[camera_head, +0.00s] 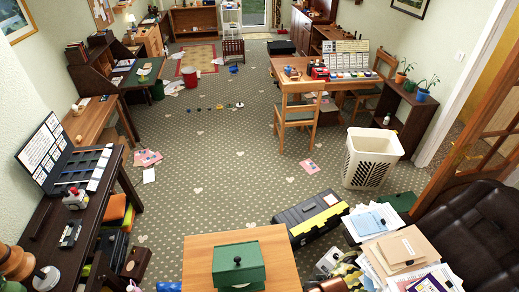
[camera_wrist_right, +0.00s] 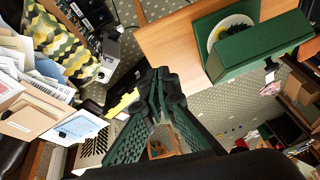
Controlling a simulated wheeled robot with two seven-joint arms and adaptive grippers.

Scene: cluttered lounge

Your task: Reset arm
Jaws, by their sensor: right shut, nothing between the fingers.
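My right gripper (camera_wrist_right: 160,88) shows in the right wrist view, with its dark fingertips together and nothing held between them. It is apart from the light wooden table (camera_wrist_right: 160,42) and from the green box (camera_wrist_right: 262,47) on it. In the head view, the green box (camera_head: 240,261) with a black knob on top stands on the wooden table (camera_head: 203,252) at the bottom middle. My left gripper is in neither view.
A black and yellow toolbox (camera_head: 311,218) lies right of the table, with a paper pile (camera_head: 408,250) beyond it. A white basket (camera_head: 370,158) stands farther back. A dark desk (camera_head: 60,205) is at left. The carpet (camera_head: 220,180) between is mostly clear.

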